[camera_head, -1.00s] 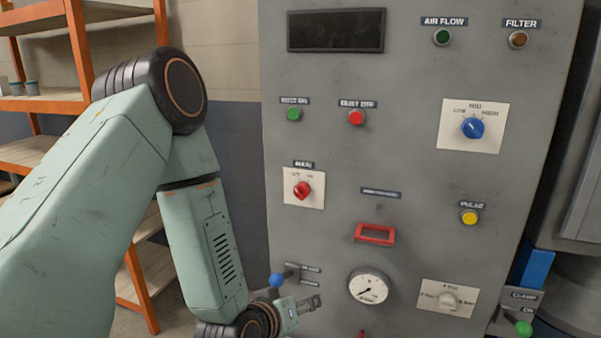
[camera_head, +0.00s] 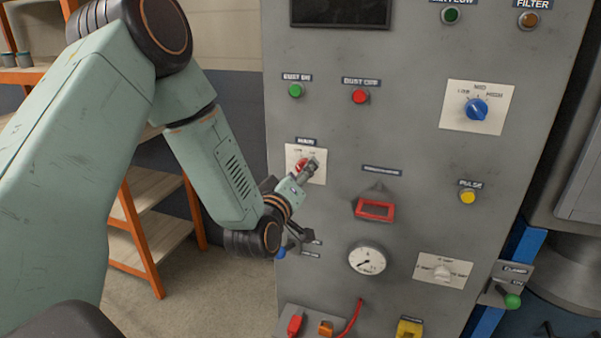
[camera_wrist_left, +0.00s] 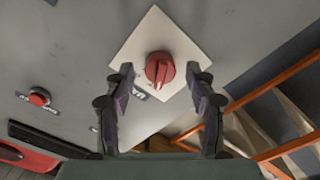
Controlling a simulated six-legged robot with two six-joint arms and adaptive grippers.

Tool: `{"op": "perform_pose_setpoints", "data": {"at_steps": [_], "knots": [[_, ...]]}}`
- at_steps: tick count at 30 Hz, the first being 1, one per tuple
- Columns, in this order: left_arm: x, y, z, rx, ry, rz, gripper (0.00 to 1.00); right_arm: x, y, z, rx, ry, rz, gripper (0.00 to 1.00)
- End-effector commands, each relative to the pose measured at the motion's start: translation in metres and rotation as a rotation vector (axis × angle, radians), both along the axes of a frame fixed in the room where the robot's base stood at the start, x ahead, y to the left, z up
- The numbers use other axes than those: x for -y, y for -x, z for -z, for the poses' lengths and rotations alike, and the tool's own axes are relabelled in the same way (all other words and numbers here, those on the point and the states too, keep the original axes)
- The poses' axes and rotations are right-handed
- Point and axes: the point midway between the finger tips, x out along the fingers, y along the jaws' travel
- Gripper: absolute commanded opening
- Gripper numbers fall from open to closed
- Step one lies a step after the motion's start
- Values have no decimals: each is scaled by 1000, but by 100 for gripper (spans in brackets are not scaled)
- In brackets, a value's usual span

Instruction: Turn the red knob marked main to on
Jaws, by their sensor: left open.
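The red knob (camera_head: 301,165) marked MAIN sits on a white square plate (camera_head: 318,177) on the grey panel. My left gripper (camera_head: 311,166) is right in front of it and partly hides it. In the left wrist view the red knob (camera_wrist_left: 159,69) shows between and beyond the two fingertips of my open left gripper (camera_wrist_left: 160,76). The fingers stand apart on both sides of it; whether they touch it I cannot tell. The plate (camera_wrist_left: 153,30) looks turned like a diamond there. My right gripper is not in view.
A green button (camera_head: 296,90) and a red button (camera_head: 360,96) sit above the knob. A red-framed part (camera_head: 375,209) and a round gauge (camera_head: 367,259) are below right. A blue-tipped lever (camera_head: 281,252) is just under my wrist. Orange shelving (camera_head: 140,235) stands behind my arm.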

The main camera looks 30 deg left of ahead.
Motion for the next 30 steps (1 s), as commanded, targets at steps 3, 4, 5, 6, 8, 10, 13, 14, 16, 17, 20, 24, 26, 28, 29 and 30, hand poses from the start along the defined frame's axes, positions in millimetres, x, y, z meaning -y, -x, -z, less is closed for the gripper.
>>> {"op": "perform_pose_setpoints", "data": {"at_steps": [3,4,5,6,8,10,13,14,16,17,20,24,26,28,29,30], "knots": [[-1,-6,0,1,0,1,56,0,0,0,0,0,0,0],[-1,-6,0,0,0,0,56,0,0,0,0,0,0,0],[-1,-7,0,0,1,0,56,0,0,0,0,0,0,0],[-2,-7,0,0,1,0,56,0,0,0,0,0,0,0],[-2,-7,0,0,1,-1,56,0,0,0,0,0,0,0],[-2,-7,0,0,1,-1,56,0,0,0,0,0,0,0],[-2,-7,0,-1,1,0,51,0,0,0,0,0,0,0],[-2,-6,0,-1,1,0,48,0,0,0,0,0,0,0],[-2,-6,0,-1,1,0,42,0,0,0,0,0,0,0],[-2,-6,0,-1,1,0,40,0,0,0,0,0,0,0],[-2,-6,0,-1,1,0,31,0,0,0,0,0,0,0],[-1,-6,0,-1,0,1,19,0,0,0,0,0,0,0],[-1,-6,0,0,0,0,14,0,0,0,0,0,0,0],[-2,-6,0,0,0,0,8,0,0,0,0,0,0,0],[-2,-6,0,0,1,-1,6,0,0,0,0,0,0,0],[-2,-6,0,0,1,-1,2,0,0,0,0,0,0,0]]}}
